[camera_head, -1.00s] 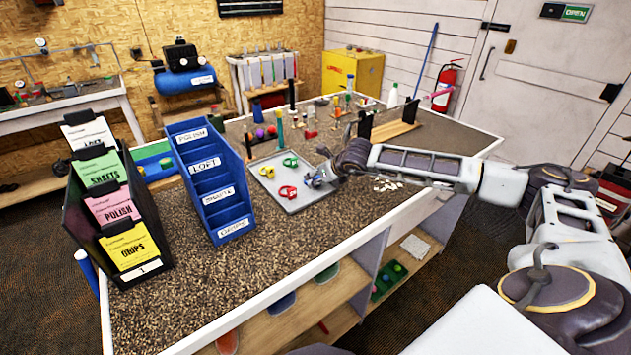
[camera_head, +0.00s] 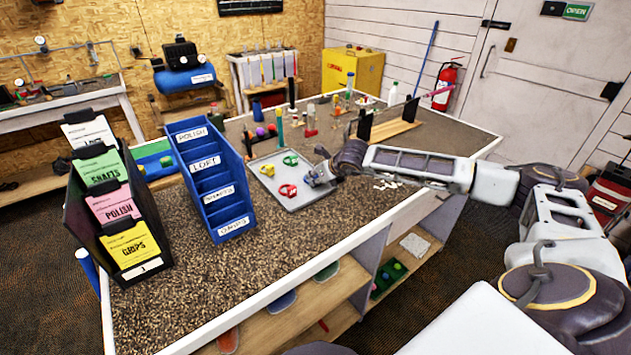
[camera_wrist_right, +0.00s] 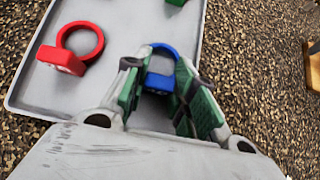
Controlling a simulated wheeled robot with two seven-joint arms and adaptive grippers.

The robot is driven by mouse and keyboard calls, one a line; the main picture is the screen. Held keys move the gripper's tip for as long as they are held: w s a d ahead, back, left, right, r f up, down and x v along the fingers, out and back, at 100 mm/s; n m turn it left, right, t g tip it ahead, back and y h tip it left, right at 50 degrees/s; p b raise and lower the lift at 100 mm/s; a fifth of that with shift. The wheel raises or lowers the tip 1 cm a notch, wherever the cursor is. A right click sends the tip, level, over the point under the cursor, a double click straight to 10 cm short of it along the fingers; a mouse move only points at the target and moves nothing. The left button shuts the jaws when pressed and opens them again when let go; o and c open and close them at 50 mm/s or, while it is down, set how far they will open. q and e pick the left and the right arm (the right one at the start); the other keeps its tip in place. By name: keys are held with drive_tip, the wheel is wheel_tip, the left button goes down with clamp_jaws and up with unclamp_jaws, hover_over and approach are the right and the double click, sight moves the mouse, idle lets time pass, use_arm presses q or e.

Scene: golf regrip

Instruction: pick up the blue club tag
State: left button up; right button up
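The blue club tag (camera_wrist_right: 159,82) shows in the right wrist view as a ring with a small block. It lies on the grey tray (camera_wrist_right: 25,97). My right gripper (camera_wrist_right: 161,62) is open, with its green-padded fingers on either side of the tag. I see no clear closure on it. In the head view my right gripper (camera_head: 318,177) is low at the tray's right side, and the blue tag is hidden there. A red tag (camera_head: 288,190), a green tag (camera_head: 291,160) and a yellow tag (camera_head: 267,170) also lie on the tray. My left gripper is out of view.
A blue sorter (camera_head: 236,228) with labelled slots stands left of the tray. A black rack (camera_head: 83,228) with coloured cards is farther left. Bottles and small items crowd the table behind the tray. The speckled front of the table (camera_head: 280,258) is clear.

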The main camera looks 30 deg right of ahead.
drive_tip(key=shift+r, duration=0.1)
drive_tip(key=shift+c, duration=0.4)
drive_tip(key=shift+r, duration=0.85)
wheel_tip(320, 180, up, 7)
drive_tip(key=shift+f+b, duration=0.1)
drive_tip(key=shift+b, duration=0.4)
drive_tip(key=shift+r, duration=0.65)
drive_tip(key=shift+d, duration=0.1)
drive_tip(key=s+a+r+m+h, duration=0.1)
drive_tip(key=s+a+r, duration=0.25)
drive_tip(key=a, duration=0.55)
drive_tip(key=s+a+f, duration=0.1)
drive_tip(key=a+f, duration=0.1)
drive_tip(key=a, duration=0.1)
drive_tip(key=s+a+f, duration=0.1)
drive_tip(key=a+f, duration=0.2)
drive_tip(key=s+a+f, duration=0.1)
drive_tip(key=a+f, duration=0.1)
drive_tip(key=a, duration=0.1)
drive_tip(key=shift+s+a+f, duration=0.1)
drive_tip(key=shift+s+f, duration=0.15)
drive_tip(key=shift+f, duration=0.1)
drive_tip(key=shift+s+a+f, duration=0.2)
drive_tip(key=shift+a+f, duration=0.05)
drive_tip(key=shift+f, duration=0.15)
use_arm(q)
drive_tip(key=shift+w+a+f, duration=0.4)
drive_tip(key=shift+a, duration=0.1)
